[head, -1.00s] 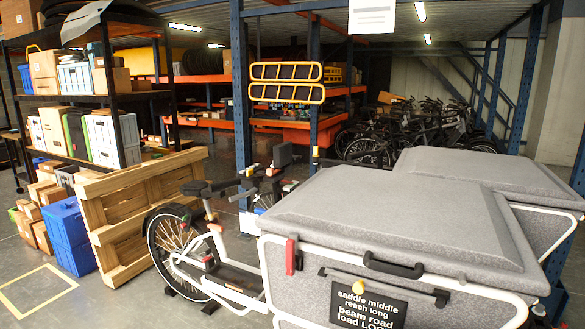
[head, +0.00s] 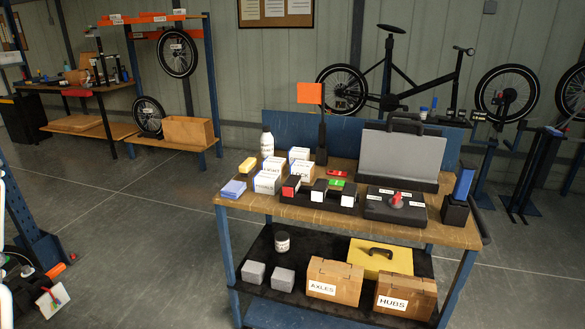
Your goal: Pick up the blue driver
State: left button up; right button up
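A blue upright block-shaped item (head: 463,185) stands in a black holder (head: 455,212) at the right end of the workbench (head: 340,208). I cannot tell from here whether it is the blue driver. No other clear driver shape shows on the bench. A smaller blue item (head: 423,112) lies far back by the wall bikes, too small to make out.
The bench top holds white boxes (head: 267,184), a white bottle (head: 267,143), a black case (head: 395,204) and a grey-faced open case (head: 400,154). The lower shelf holds cartons (head: 334,280) and a yellow case (head: 378,258). The floor (head: 150,220) left of the bench is clear.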

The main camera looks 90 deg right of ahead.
aim_at(464, 177)
jog(key=k+z, duration=0.2)
jog(key=z, duration=0.25)
jog(key=k+l+z, duration=0.2)
jog(key=z, duration=0.3)
jog(key=k+l+z, duration=0.15)
jog(key=z, duration=0.3)
jog(key=k+l, duration=0.15)
jog(key=l, duration=0.15)
jog(key=k+l+z, duration=0.15)
jog(key=k+l, duration=0.2)
jog(key=l, duration=0.3)
jog(key=k+l+z, duration=0.15)
jog(key=l, duration=0.15)
jog(key=k+l, duration=0.15)
jog(key=l, duration=0.2)
jog(key=z, duration=0.05)
